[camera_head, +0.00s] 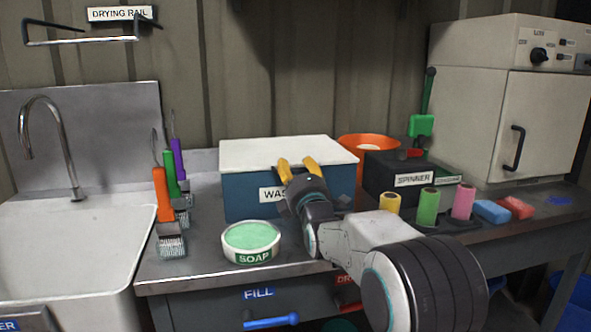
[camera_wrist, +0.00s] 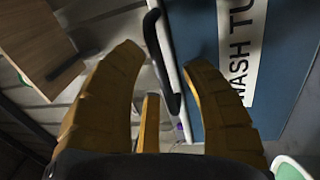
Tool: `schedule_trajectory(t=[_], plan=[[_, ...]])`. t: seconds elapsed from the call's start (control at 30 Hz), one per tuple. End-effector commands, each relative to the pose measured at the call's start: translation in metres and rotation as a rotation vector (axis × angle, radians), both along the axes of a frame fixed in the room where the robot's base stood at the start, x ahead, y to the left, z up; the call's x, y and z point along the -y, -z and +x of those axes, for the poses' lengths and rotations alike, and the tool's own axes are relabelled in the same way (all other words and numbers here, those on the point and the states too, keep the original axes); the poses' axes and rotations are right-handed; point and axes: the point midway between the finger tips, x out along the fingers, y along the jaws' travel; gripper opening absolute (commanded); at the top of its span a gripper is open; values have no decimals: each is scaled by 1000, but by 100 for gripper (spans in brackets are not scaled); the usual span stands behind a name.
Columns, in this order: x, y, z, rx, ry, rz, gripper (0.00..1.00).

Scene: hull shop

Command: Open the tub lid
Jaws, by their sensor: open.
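The wash tub (camera_head: 238,197) is a blue box on the bench, labelled on its front. Its flat white lid (camera_head: 280,149) lies shut on top. In the wrist view, a black bar handle (camera_wrist: 160,62) at the lid's edge lies in the gap between the open fingers (camera_wrist: 163,58). I cannot tell whether either finger touches it. My arm hides part of the tub's front and label; the handle is hidden in the head view.
A soap bowl (camera_head: 251,243) stands in front of the tub. Several brushes (camera_head: 164,200) stand at left by the sink (camera_head: 62,245). An orange bucket (camera_head: 352,141) and the spinner (camera_head: 385,176) are right of the tub. A drying rail (camera_head: 82,41) hangs at upper left.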

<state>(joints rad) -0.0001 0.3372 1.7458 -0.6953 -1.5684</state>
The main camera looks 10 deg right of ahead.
Motion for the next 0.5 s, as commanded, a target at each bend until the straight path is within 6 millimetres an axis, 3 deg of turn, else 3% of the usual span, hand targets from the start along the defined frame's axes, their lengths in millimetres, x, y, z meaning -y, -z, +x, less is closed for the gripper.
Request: schedule_trajectory(t=[0.33, 0.5], plan=[[0, 0, 1, 0, 0, 0, 44], [0, 0, 1, 0, 0, 0, 29]])
